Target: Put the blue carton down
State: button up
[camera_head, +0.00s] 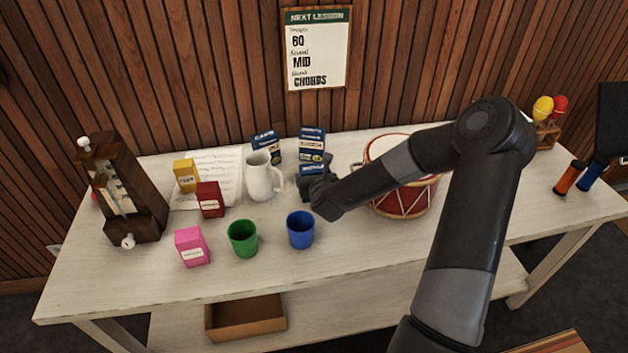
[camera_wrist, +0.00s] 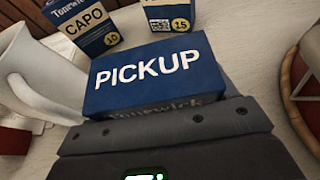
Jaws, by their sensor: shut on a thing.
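The blue carton marked PICKUP (camera_wrist: 155,78) is in my gripper (camera_wrist: 165,122). In the wrist view it lies just beyond the grey fingers, its label facing the camera. In the head view the carton (camera_head: 312,167) shows as a small blue piece above my gripper (camera_head: 310,182), which hides its lower part. My gripper is shut on it. I cannot tell whether its underside touches the table (camera_head: 345,242). Two other blue cartons stand behind it: one marked CAPO (camera_head: 266,146), also in the wrist view (camera_wrist: 82,28), and one at the right (camera_head: 311,142).
Blue (camera_head: 300,232) and green (camera_head: 242,240) cups stand in front. Red (camera_head: 210,200), yellow (camera_head: 185,176) and pink (camera_head: 192,248) cartons are left. The front right tabletop is clear.

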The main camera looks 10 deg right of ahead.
notch_tip(320, 180, up, 16)
jog(key=f, duration=0.1)
jog(key=w+d+m+g+h, duration=0.1)
jog(key=w+d+m+h, duration=0.35)
jog(key=w+d, duration=1.35)
jog(key=shift+h, duration=0.25)
jog(key=shift+w+a+f, duration=0.1)
jog(key=shift+w+f, duration=0.05)
jog(key=shift+f, duration=2.3)
jog(key=shift+w+f, duration=0.15)
jog(key=shift+f, duration=2.3)
jog(key=shift+w+a+f, duration=0.1)
jog(key=shift+w+f, duration=0.05)
jog(key=shift+f, duration=2.3)
jog(key=shift+f, duration=0.1)
jog(key=o, duration=1.1)
jog(key=shift+o, duration=0.2)
